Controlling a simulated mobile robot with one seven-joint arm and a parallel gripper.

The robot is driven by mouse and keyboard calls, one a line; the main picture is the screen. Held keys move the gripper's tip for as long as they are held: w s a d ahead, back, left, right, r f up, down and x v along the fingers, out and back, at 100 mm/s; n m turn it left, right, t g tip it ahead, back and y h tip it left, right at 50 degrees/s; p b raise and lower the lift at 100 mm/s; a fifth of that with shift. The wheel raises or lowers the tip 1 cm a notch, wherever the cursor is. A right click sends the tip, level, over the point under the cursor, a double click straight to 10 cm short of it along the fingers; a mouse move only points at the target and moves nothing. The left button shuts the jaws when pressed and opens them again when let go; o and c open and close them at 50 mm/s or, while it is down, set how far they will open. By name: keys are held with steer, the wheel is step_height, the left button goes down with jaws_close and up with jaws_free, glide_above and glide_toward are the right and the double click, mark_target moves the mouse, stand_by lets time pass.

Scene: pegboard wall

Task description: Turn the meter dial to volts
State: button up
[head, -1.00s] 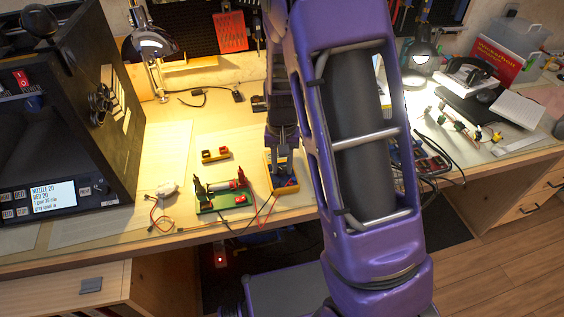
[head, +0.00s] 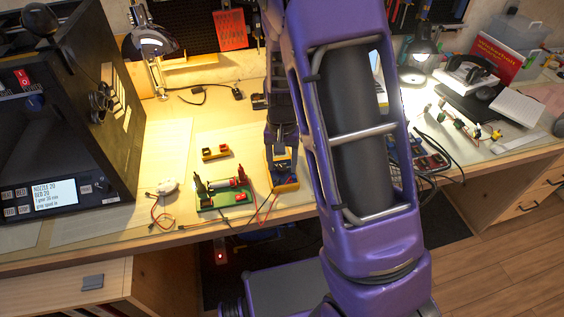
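The yellow-edged meter (head: 288,186) lies near the front edge of the workbench, with a dark face. Red and black leads run near its lower left side. Its dial cannot be made out, so I cannot tell where it points. My gripper (head: 282,153) is pointed down over the far part of the meter. My own arm comes in close on the right. The fingertips are too small and dark to show whether they are open or touching the dial.
A green board (head: 222,200) with two upright probes sits left of the meter. A black printer (head: 75,130) stands at the left. Cables and tools lie right of my arm.

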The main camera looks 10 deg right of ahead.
mark_target(282, 167)
steer(key=shift+r, duration=0.1)
step_height(282, 167, up, 17)
steer(key=p, duration=0.3)
steer(key=shift+r, duration=0.15)
stand_by(0.4)
